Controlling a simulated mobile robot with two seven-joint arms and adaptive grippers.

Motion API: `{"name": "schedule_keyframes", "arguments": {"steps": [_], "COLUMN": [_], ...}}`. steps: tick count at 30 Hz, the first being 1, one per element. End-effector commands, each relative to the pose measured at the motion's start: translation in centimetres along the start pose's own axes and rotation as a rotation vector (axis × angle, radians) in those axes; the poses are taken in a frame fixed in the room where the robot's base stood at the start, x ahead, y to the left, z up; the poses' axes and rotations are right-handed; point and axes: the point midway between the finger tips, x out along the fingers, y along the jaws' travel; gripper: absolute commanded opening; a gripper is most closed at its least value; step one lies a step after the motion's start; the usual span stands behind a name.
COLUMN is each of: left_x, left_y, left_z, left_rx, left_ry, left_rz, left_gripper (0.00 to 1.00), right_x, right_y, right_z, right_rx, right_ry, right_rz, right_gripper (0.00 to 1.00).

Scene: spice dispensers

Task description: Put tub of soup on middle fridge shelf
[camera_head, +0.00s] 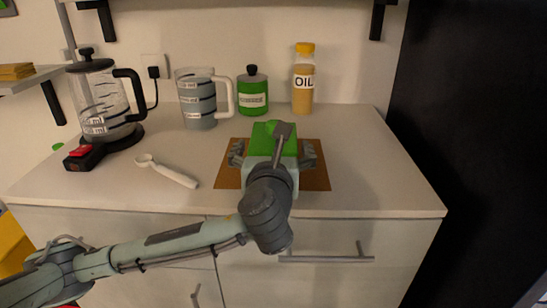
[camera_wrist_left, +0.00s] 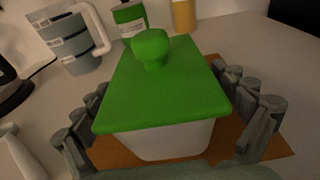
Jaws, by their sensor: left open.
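The tub of soup (camera_head: 263,137) is a white tub with a green knobbed lid, standing upright on a brown board on the counter. It fills the middle of the left wrist view (camera_wrist_left: 160,90). My left gripper (camera_head: 273,154) is open, with its grey fingers on either side of the tub. In the left wrist view a gap shows beside the right fingers; contact on the left is hard to judge. My wrist hides part of the tub in the head view. My right gripper is not in view. No fridge shelf can be made out.
The brown board (camera_head: 318,180) lies on the white counter (camera_head: 385,180). Behind stand a measuring jug (camera_head: 197,105), a green jar (camera_head: 252,95) and an oil bottle (camera_head: 303,85). A kettle (camera_head: 100,100) and white spoon (camera_head: 165,172) are left. A black panel (camera_head: 470,110) rises at right.

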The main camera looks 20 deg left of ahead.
Motion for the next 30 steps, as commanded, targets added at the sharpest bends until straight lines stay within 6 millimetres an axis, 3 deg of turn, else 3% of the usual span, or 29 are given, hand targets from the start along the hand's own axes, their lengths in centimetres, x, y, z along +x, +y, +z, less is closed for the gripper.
{"name": "schedule_keyframes", "arguments": {"steps": [4,24,30], "left_x": [-0.03,-0.06,-0.05], "left_y": [-0.01,-0.01,-0.01], "left_z": [0.01,0.17,0.16], "left_rx": [0.0,-0.002,-0.002], "left_ry": [0.0,-0.003,-0.003], "left_rz": [0.0,-0.001,-0.001], "left_gripper": [0.95,0.13,0.13], "right_x": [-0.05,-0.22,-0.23], "right_y": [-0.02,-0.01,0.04], "right_z": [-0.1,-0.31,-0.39], "right_rx": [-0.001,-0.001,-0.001], "right_ry": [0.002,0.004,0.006], "right_rz": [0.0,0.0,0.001], "right_gripper": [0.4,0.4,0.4]}}
